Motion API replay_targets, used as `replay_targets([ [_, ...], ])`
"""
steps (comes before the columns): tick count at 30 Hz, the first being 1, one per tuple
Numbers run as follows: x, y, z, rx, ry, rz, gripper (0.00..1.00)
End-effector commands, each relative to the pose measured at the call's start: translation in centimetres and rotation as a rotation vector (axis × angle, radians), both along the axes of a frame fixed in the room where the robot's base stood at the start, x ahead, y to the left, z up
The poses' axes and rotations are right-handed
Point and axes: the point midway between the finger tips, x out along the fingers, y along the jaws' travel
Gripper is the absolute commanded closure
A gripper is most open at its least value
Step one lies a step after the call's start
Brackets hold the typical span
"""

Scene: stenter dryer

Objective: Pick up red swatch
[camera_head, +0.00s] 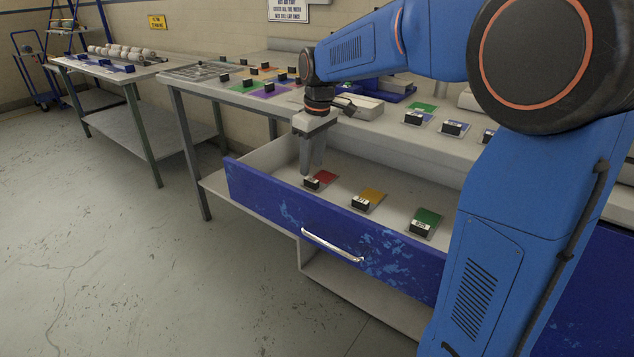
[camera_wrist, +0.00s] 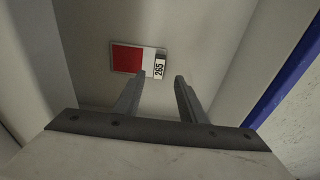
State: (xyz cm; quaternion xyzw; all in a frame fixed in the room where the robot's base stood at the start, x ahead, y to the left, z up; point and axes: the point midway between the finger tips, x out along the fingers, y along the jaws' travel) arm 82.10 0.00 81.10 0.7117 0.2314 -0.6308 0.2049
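The red swatch (camera_head: 324,177) lies flat in the open drawer, at the left of a row of swatches. It has a dark block with a white label at one end. In the wrist view the red swatch (camera_wrist: 128,58) shows its red face and a label reading 265. My gripper (camera_head: 312,172) points down into the drawer, above or just beside the swatch. In the wrist view my gripper (camera_wrist: 161,76) is open, with a gap between its two fingers and nothing held. The label end appears just beyond the fingertips. I cannot tell the exact height.
A yellow-orange swatch (camera_head: 372,195) and a green swatch (camera_head: 428,217) lie farther right in the drawer. The blue drawer front (camera_head: 270,205) with a silver handle (camera_head: 332,246) borders it. The bench (camera_head: 215,90) above carries several more swatches. The floor at left is clear.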

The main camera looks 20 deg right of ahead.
Motion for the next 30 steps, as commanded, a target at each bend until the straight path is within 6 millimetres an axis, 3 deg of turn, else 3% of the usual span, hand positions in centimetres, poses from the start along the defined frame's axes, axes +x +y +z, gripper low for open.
replay_targets([
  [5, 0.0, -0.1, -1.2, 0.000, 0.000, -0.001, 0.62],
  [13, 0.2, -0.1, -4.7, 0.000, 0.001, 0.000, 0.62],
  [23, 0.3, -0.1, -5.4, 0.001, -0.001, 0.000, 0.62],
  [28, 0.3, -0.1, -5.4, 0.001, -0.001, 0.000, 0.98],
  [30, 0.3, -0.1, -5.4, 0.001, -0.001, 0.000, 1.00],
])
